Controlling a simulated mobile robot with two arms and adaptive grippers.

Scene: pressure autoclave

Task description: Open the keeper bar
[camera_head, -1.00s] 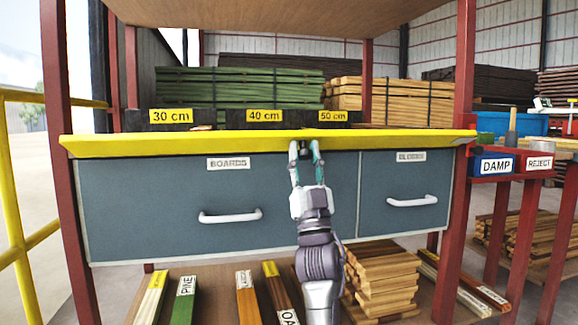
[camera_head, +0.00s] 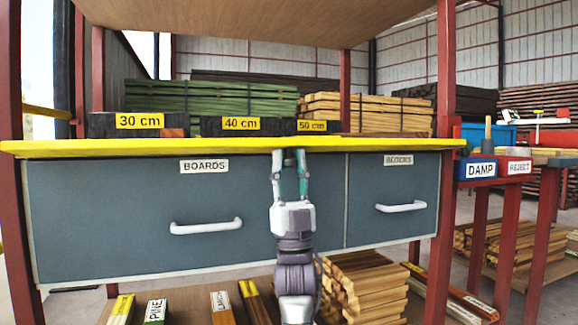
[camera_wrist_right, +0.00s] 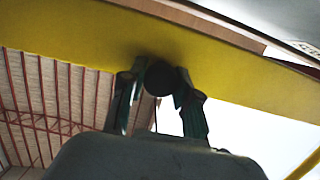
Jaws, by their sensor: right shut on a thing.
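A long yellow bar (camera_head: 390,143) runs across the front edge of the shelf, above two blue-grey drawers. I take it for the keeper bar, though no label shows. My right gripper (camera_head: 289,156) points up at its underside, a little right of the middle. In the right wrist view, my right gripper (camera_wrist_right: 160,85) has its two fingers on either side of a dark round knob (camera_wrist_right: 160,77) by the yellow bar (camera_wrist_right: 80,30), shut on it. The knob's attachment is in shadow. My left gripper is not in view.
The BOARDS drawer (camera_head: 110,215) and BLOCKS drawer (camera_head: 400,225) have white handles and look closed. Dark blocks marked 30 cm (camera_head: 138,121), 40 cm and 50 cm stand behind the bar. A red post (camera_head: 440,220) stands right; stacked wood (camera_head: 365,290) lies below.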

